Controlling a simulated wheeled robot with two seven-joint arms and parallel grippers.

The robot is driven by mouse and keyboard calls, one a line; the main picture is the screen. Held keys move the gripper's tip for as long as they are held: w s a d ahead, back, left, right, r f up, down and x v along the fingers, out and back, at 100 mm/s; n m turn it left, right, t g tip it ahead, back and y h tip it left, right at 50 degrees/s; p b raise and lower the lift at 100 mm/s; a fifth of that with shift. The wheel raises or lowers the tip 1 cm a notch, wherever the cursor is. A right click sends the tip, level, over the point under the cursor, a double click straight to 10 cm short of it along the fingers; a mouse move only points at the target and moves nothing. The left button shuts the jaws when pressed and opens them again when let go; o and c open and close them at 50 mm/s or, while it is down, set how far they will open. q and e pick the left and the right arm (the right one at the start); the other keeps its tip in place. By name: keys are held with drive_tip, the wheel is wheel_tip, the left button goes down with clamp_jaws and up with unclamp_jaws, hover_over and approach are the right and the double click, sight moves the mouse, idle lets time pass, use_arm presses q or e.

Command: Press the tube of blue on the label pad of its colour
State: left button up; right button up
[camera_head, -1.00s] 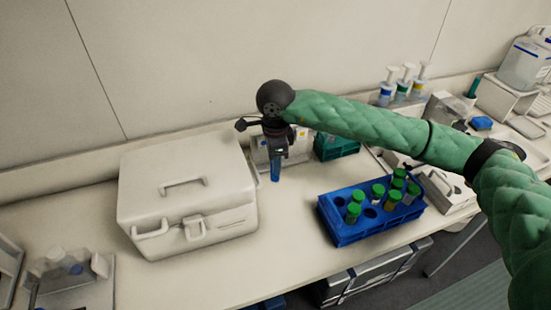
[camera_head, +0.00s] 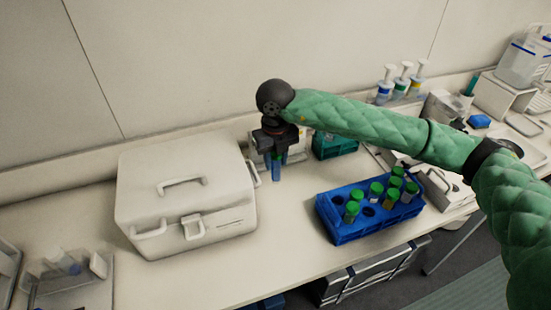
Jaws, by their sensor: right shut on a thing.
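My right gripper (camera_head: 277,148) is above the bench, between the white box and the blue rack, pointing down. It is shut on the tube of blue (camera_head: 276,168), whose blue lower part shows below the fingers. The tube hangs upright. Its cap is hidden by the gripper. A pale upright stand (camera_head: 296,152) with small coloured patches is behind the gripper and partly hidden by it; whether the tube touches it cannot be told. My left gripper is not in view.
A white lidded box (camera_head: 185,195) stands close on the left. A blue rack (camera_head: 345,232) with several green-capped tubes is on the right. A teal rack (camera_head: 335,145) is behind. Pump bottles (camera_head: 402,80) stand at the back right. The bench front is clear.

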drive_tip(key=shift+w+m, duration=0.1)
drive_tip(key=shift+m, duration=0.4)
